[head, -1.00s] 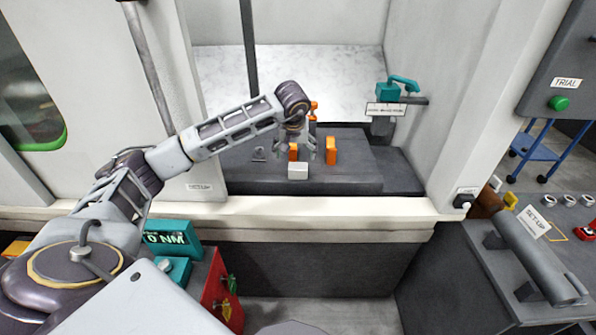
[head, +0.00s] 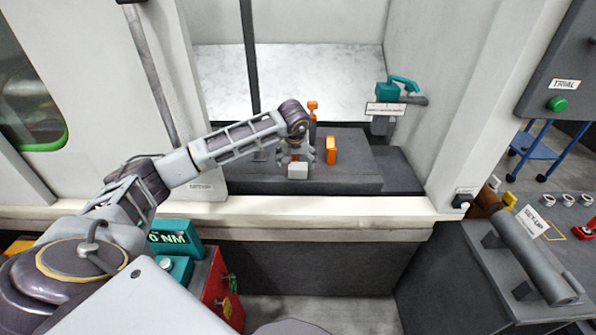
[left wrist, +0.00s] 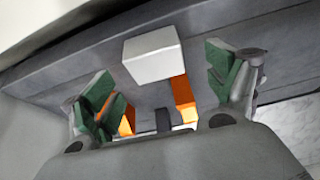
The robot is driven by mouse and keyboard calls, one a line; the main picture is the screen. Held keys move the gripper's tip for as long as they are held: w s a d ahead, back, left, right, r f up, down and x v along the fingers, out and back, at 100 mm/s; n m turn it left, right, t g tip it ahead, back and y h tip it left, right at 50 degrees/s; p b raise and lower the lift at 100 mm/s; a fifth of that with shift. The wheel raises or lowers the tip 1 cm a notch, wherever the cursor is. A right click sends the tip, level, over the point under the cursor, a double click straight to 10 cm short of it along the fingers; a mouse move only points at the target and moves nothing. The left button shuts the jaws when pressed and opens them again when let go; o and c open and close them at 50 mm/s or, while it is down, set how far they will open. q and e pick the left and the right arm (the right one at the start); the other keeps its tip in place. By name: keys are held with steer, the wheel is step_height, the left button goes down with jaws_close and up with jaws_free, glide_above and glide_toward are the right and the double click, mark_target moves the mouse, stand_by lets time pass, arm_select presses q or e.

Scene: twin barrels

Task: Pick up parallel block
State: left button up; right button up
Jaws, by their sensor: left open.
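A pale, box-shaped block, which I take to be the parallel block (head: 298,171), stands near the front edge of the dark machine bed (head: 350,184). My left gripper (head: 298,158) hangs just above and behind it, pointing down. In the left wrist view, the block (left wrist: 152,58) lies between the spread green-padded fingers of the open gripper (left wrist: 165,88). Space shows between the block and each finger, and nothing is held. My right gripper is not in view.
An orange upright piece (head: 331,150) stands close to the right of my left gripper. Another orange-topped post (head: 313,107) stands behind. A teal handled device (head: 389,92) is at the back right. The pale front sill (head: 330,212) runs before the bed.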

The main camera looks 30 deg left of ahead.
mark_target(298, 166)
arm_select(q)
steer(key=shift+d+p+x, duration=0.1)
steer(key=shift+p+x, duration=0.2)
steer(key=shift+x, duration=0.85)
steer(key=shift+d+p+x, duration=0.15)
steer(key=shift+p+x, duration=0.15)
steer(key=shift+x, duration=0.85)
steer(key=shift+c, duration=0.5)
jaws_close()
steer(key=shift+w+r, duration=0.15)
